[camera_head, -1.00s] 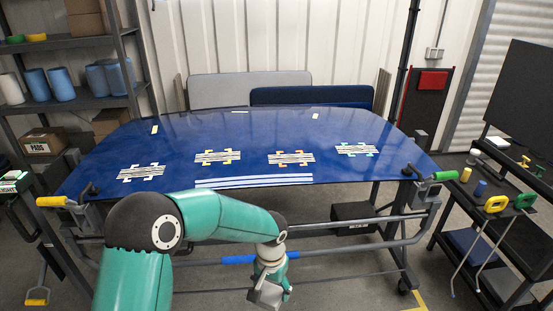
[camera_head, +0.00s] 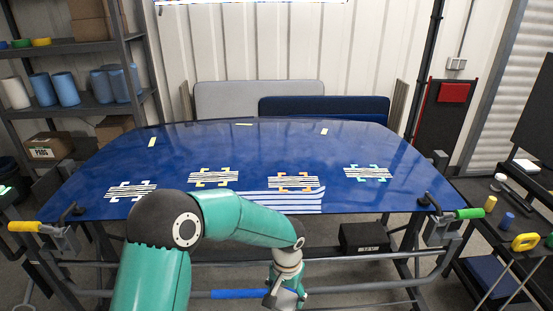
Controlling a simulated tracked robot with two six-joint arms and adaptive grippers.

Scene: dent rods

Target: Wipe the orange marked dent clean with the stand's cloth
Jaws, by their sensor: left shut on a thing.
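The orange-marked dent (camera_head: 293,182) is a patch of white and dark stripes with orange corner marks on the blue panel (camera_head: 250,150). It lies right of the panel's middle, near the front. No cloth shows clearly. My left gripper (camera_head: 283,300) is at the bottom of the head view, below the panel's front edge. It overlaps a rail with a blue sleeve (camera_head: 240,294). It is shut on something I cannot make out. My right gripper is out of view.
Other dents have yellow (camera_head: 213,177), teal (camera_head: 368,173) and white (camera_head: 131,191) marks. White bands (camera_head: 275,203) lie along the panel's front. A yellow handle (camera_head: 24,226) and a green handle (camera_head: 469,213) flank it. A cart with a yellow tool (camera_head: 525,242) stands right.

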